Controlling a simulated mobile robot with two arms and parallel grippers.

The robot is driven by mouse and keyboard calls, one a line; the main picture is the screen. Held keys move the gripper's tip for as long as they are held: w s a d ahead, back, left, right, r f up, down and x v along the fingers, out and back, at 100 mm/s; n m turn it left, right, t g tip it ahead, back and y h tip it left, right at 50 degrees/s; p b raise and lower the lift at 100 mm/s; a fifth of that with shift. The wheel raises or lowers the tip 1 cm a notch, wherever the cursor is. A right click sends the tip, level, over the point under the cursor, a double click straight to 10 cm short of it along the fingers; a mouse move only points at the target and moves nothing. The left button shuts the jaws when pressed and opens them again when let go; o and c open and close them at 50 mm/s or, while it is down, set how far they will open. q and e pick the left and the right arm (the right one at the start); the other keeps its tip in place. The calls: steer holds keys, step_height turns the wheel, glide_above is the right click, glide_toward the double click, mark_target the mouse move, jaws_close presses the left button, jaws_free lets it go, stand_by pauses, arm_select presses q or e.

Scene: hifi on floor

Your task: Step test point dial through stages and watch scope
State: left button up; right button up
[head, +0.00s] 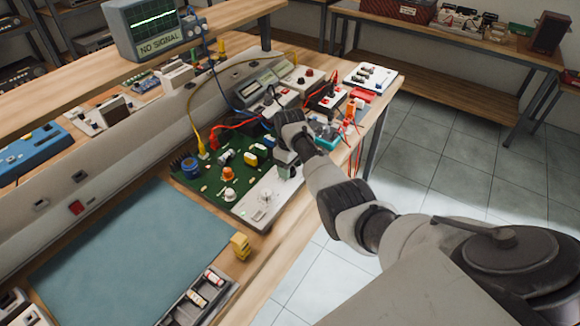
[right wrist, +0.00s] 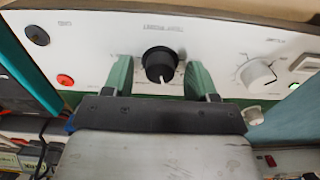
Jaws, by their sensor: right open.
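My right gripper (head: 286,168) is over this panel. In the right wrist view, my open right gripper (right wrist: 160,82) has its green fingers on either side of a black dial (right wrist: 160,64) with a white pointer mark. Whether they touch it is unclear. A white knob (right wrist: 259,73) sits to the right. My left gripper is not in view.
A blue-green mat (head: 130,255) lies left of the board, with a yellow block (head: 240,246) and a tray of small parts (head: 200,295) by the front edge. Instruments and red and yellow leads crowd the bench behind. Tiled floor (head: 450,165) is open to the right.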

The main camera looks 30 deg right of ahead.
steer(key=shift+f, duration=0.1)
steer(key=c, duration=0.9)
steer(key=shift+c, duration=0.2)
steer(key=m+p, duration=0.2)
steer(key=m, duration=0.1)
steer(key=shift+m+p, duration=0.6)
steer(key=shift+m, duration=1.7)
steer(key=o, duration=0.9)
